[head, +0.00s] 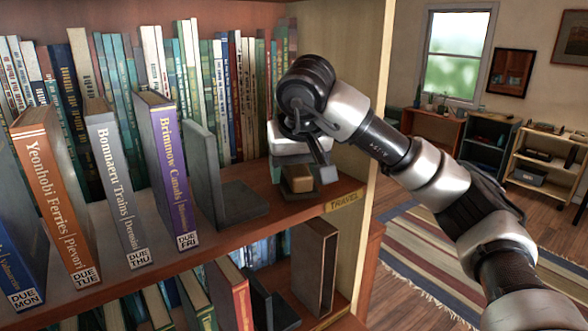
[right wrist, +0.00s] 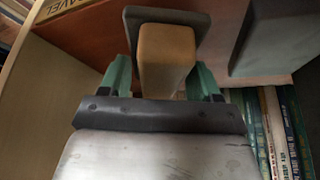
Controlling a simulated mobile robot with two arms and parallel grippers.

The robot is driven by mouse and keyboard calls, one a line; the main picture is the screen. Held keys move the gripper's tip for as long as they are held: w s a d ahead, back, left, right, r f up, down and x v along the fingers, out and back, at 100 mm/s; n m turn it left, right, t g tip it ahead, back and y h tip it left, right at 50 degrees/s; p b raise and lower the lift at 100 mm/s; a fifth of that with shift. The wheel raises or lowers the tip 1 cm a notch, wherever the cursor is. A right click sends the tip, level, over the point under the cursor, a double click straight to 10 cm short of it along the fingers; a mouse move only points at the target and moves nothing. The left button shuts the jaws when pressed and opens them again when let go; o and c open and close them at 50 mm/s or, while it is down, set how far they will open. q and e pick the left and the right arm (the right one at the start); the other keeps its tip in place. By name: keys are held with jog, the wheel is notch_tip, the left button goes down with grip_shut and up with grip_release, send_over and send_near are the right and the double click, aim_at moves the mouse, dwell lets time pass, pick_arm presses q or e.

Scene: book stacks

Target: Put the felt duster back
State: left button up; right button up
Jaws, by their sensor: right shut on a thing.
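The felt duster has a tan wooden block (head: 297,180) and a dark grey felt base. It is at the right end of the upper shelf, behind the TRAVEL label. My right gripper (head: 290,172) points down and is shut on the wooden block. In the right wrist view the wooden block (right wrist: 165,60) sits between the green fingers, with the felt beyond it. The felt is at or just above the shelf board; I cannot tell whether it touches. My left gripper is out of view.
A grey bookend (head: 205,165) stands left of the duster, beside a purple book (head: 165,165). More front-row books stand further left. A row of books (head: 235,95) lines the back. The bookcase side panel (head: 375,110) is close on the right. Bare shelf lies between bookend and duster.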

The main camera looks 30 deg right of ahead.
jog(key=shift+w+f+p, duration=0.2)
jog(key=shift+f+p, duration=0.25)
jog(key=shift+p, duration=0.1)
jog(key=shift+f, duration=0.15)
jog(key=shift+f, duration=0.1)
jog(key=o, duration=0.9)
jog(key=shift+c, duration=0.2)
jog(key=shift+r, duration=0.2)
jog(key=b+v, duration=0.1)
jog(key=v, duration=1.1)
jog(key=shift+f, duration=0.1)
